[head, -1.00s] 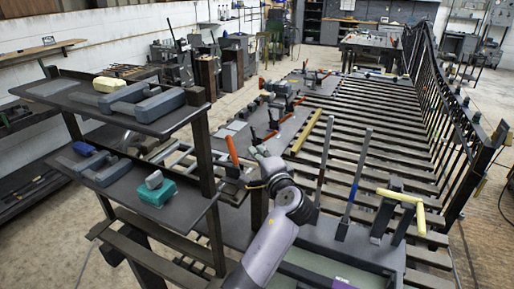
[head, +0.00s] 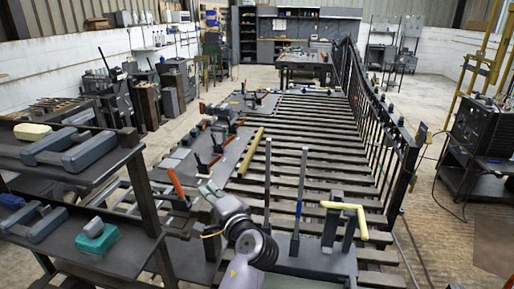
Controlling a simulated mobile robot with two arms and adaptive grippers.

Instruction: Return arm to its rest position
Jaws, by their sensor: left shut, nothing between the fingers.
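My left arm (head: 242,238) comes up from the bottom of the head view, grey and dark at its joints. My left gripper (head: 208,189) is at its far end, small in the picture. It is shut and empty, just right of an orange-handled clamp (head: 175,183) at the near left side of the slatted table. Whether it touches anything below cannot be told. My right gripper is not in view.
The long slatted table (head: 312,128) holds a yellow bar (head: 251,152), two upright rods and a yellow-handled clamp (head: 344,212). A dark scroll gate (head: 372,110) stands along its right side. A two-tier shelf (head: 120,165) is at left.

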